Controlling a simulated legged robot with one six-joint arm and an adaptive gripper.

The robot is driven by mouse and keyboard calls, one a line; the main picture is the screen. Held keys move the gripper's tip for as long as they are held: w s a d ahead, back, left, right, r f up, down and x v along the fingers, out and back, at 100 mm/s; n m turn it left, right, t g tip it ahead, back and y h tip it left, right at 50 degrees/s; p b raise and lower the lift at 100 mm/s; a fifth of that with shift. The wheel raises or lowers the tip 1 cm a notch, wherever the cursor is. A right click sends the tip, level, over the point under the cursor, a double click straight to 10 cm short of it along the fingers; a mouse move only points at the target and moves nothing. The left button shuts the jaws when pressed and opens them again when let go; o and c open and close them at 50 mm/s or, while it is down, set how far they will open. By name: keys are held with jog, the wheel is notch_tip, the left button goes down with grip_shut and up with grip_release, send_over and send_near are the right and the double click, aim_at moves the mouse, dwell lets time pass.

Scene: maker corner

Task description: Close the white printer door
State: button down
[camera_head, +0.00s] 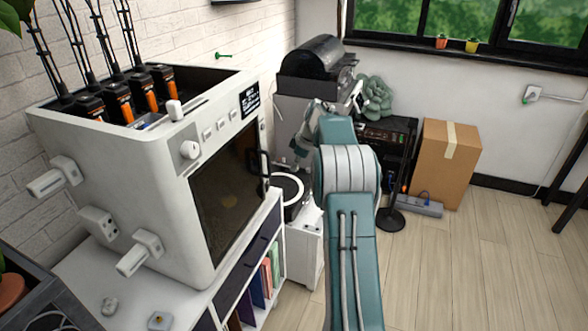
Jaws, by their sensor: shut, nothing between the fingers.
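The white printer (130,190) is a large boxy machine on a low white cabinet at the left. Its door (228,185) is a dark glass panel on the front, with a dark upright handle (265,165) at its right edge. The door looks close to flush with the front; a small gap cannot be ruled out. My teal arm reaches up the middle of the view. My gripper (299,155) is shut and empty, small and partly hidden by my arm, to the right of the door handle and apparently apart from it.
Books (262,280) fill the cabinet shelves below the printer. A spool (287,190) on a white stand is right of the door. A black machine (322,65), a dark rack (390,135) and a cardboard box (445,160) stand behind. The wooden floor (480,265) at right is clear.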

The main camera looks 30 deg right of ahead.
jog(key=v, duration=0.9)
jog(key=s+a+r+m+h, duration=0.1)
jog(key=s+a+r, duration=0.3)
jog(key=a, duration=0.4)
jog(key=s+a+r+m, duration=0.2)
jog(key=s+a+r, duration=0.15)
jog(key=a, duration=0.45)
jog(key=s+a+r+m+h, duration=0.1)
jog(key=s+a+r, duration=0.3)
jog(key=a, duration=0.3)
jog(key=s+a+f+m, duration=0.1)
jog(key=s+a+f, duration=0.1)
jog(key=s+a, duration=0.2)
jog(key=s+a+f+m+t, duration=0.1)
jog(key=s+a+f, duration=0.2)
jog(key=s, duration=0.7)
jog(key=s+a+f+m+t, duration=0.1)
jog(key=s+a+f, duration=0.2)
jog(key=s, duration=0.5)
jog(key=shift+a+m+h, duration=0.4)
jog(key=shift+a, duration=0.5)
